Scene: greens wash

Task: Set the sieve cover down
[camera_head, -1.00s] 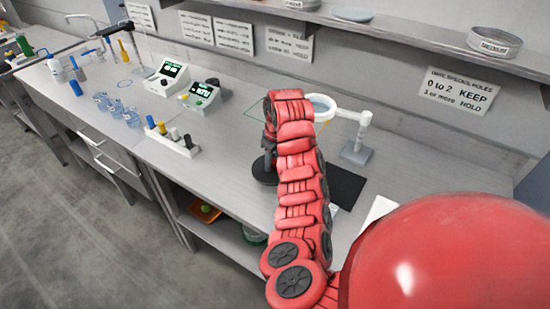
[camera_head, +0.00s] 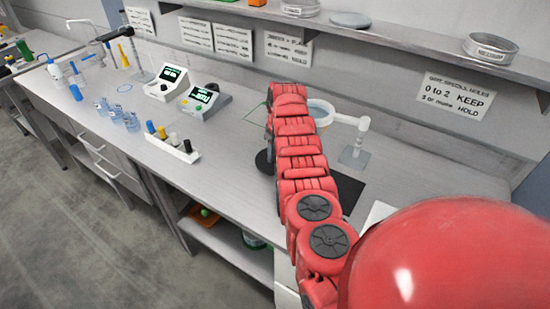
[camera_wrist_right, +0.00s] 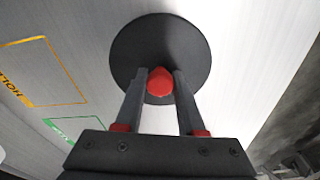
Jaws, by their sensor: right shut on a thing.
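The sieve cover is a dark round disc (camera_wrist_right: 196,50) with a red knob (camera_wrist_right: 160,82) at its middle. In the right wrist view, the two fingers of my right gripper (camera_wrist_right: 159,88) are shut on the knob. The cover lies flat-on to the wrist camera, over the pale bench top. I cannot tell whether it touches the bench. In the head view only the cover's left edge (camera_head: 263,161) shows; my red right arm hides the rest and most of the gripper. My left gripper is not in view.
A ring magnifier on a stand (camera_head: 355,152) is right of my arm, with a black mat (camera_head: 348,190) in front. A rack of coloured pegs (camera_head: 172,145) and two meters (camera_head: 203,101) stand left. A wall shelf (camera_head: 420,45) holds sieves.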

